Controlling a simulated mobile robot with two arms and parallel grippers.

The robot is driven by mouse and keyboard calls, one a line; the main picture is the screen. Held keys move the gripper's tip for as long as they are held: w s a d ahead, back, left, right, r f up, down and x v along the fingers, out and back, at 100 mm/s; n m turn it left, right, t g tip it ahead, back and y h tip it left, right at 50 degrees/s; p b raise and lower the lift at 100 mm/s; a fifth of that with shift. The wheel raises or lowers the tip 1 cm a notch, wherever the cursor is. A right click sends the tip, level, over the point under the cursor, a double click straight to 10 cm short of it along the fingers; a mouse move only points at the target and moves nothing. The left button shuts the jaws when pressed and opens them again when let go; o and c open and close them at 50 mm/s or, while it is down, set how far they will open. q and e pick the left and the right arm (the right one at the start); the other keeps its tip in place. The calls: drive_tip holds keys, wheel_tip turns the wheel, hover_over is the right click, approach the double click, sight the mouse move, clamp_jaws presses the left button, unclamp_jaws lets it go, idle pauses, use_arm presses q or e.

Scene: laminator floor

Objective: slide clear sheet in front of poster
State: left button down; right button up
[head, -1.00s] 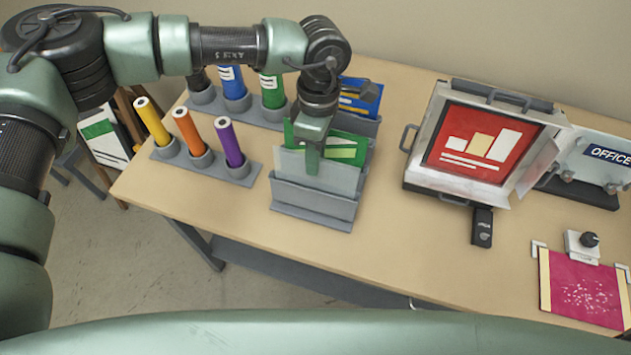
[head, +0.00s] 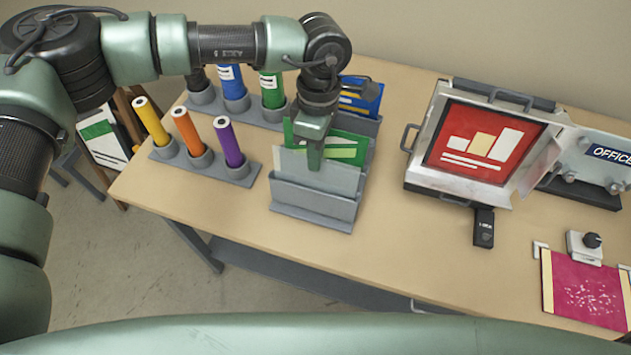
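A pale, see-through grey sheet (head: 340,179) stands upright in the front slot of a grey rack (head: 310,206). My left gripper (head: 315,157) points down over the sheet's top edge, with one finger in front of it. The other finger is hidden, so I cannot tell whether it grips the sheet. My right gripper is not in view.
Green (head: 345,147) and blue (head: 360,97) cards stand behind the sheet. Coloured tubes stand in holders to the left, including a purple tube (head: 229,142). An OFFICE sign (head: 610,153) and a magenta sheet (head: 588,290) are at the right. The table between rack and frame is clear.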

use_arm(q)
wheel_tip(320, 180, up, 11)
drive_tip(key=w+p, duration=0.1)
drive_tip(key=p, duration=0.2)
drive_tip(key=shift+d+p, duration=0.2)
drive_tip(key=shift+p, duration=0.15)
idle(0.5)
